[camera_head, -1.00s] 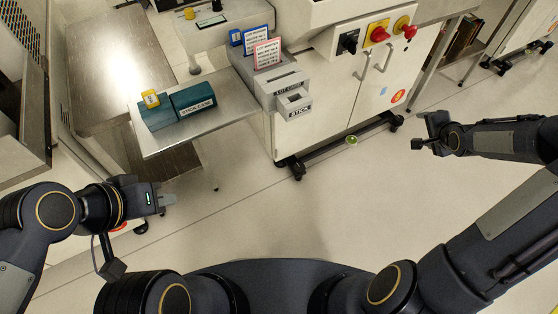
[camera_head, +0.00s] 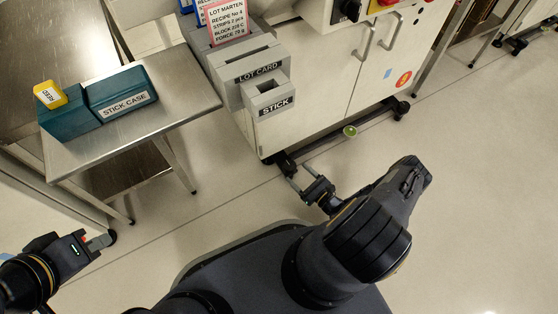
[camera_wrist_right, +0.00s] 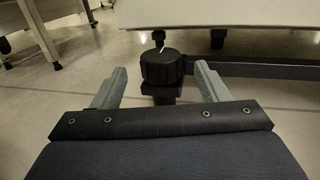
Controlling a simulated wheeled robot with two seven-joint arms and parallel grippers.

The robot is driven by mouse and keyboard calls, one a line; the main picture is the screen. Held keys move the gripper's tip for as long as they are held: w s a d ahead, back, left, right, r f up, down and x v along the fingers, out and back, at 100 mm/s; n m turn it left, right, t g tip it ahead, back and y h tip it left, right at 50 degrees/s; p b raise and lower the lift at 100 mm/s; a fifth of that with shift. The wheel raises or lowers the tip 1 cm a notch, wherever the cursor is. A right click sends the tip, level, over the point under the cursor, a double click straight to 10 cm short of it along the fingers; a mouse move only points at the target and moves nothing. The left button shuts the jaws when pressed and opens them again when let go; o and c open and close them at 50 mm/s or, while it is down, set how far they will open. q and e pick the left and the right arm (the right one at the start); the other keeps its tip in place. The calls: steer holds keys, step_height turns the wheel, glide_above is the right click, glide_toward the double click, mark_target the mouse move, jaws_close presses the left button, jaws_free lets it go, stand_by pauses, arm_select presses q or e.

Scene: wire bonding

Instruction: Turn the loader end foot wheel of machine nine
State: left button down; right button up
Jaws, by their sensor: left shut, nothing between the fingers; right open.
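A black ribbed foot wheel (camera_wrist_right: 161,67) with a small white mark sits on a threaded stem under the white machine (camera_head: 330,85). In the head view the wheel (camera_head: 284,163) is at the machine's lower left corner. My right gripper (camera_head: 302,176) is down near the floor in front of it. In the right wrist view the right gripper (camera_wrist_right: 157,88) is open, with one finger on each side of the wheel and gaps to both. The wheel appears a little beyond the fingertips. My left gripper (camera_head: 106,239) is shut and empty at the lower left, away from the machine.
A steel side table (camera_head: 165,85) holds a teal stick case (camera_head: 120,92) and a yellow tag block (camera_head: 50,94). Grey lot card and stick holders (camera_head: 252,75) jut from the machine. A dark base rail (camera_wrist_right: 255,70) runs right of the wheel. Open floor lies at the right.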

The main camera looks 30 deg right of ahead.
mark_target(287, 163)
steer(key=b+x, duration=0.1)
steer(key=x, duration=0.6)
steer(key=shift+w, duration=0.2)
steer(key=c, duration=1)
